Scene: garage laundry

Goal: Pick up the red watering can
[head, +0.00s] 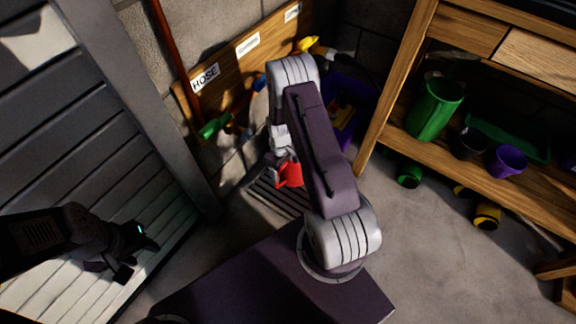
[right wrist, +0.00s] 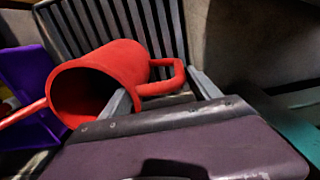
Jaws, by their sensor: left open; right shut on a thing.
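The red watering can (head: 290,174) is low down beyond my right arm, which partly hides it in the head view. In the right wrist view the can (right wrist: 125,60) lies tilted with its round opening towards the camera. Its spout points left and its loop handle points right. My left gripper (head: 133,258) is open and empty at the lower left, far from the can.
A grey slatted grate (head: 277,198) is under or just behind the can. A purple bin (head: 347,105) stands behind my right arm. A wooden shelf unit (head: 470,160) with green and purple pots is on the right. A grey slatted door (head: 75,130) is on the left. Open floor (head: 420,250) lies at lower right.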

